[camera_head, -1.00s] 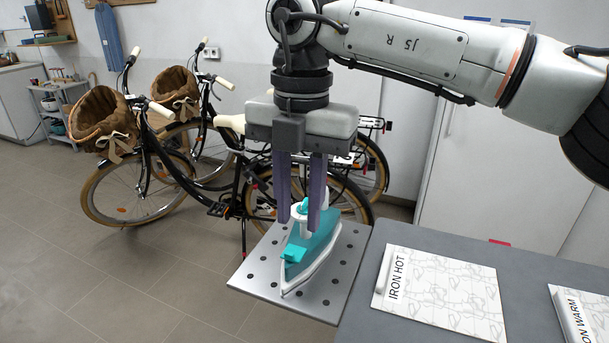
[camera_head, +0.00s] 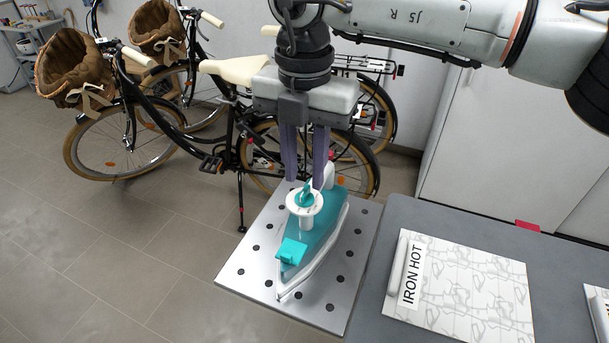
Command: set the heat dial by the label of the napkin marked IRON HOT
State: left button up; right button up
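The teal and white iron (camera_head: 322,232) rests on a perforated metal plate (camera_head: 345,282). Its heat dial (camera_head: 304,203), a white disc with a teal pointer knob, faces up. My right gripper (camera_head: 305,183) points down at the dial with its two purple fingers apart and nothing between their upper parts. The tips end at or just above the knob; I cannot tell whether they touch it. The dial's marks are too small to read. The white patterned napkin (camera_head: 470,290) marked IRON HOT lies to the right of the iron. My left gripper is out of view.
The napkin lies on a grey table (camera_head: 400,212) beside the plate. Another napkin (camera_head: 592,300) is cut off at the right edge. Two bicycles (camera_head: 165,135) stand behind on the tiled floor. A white cabinet (camera_head: 520,150) stands behind the table.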

aim_at(304, 190)
notch_tip(304, 190, down, 2)
jog(key=shift+f, duration=0.55)
grip_shut()
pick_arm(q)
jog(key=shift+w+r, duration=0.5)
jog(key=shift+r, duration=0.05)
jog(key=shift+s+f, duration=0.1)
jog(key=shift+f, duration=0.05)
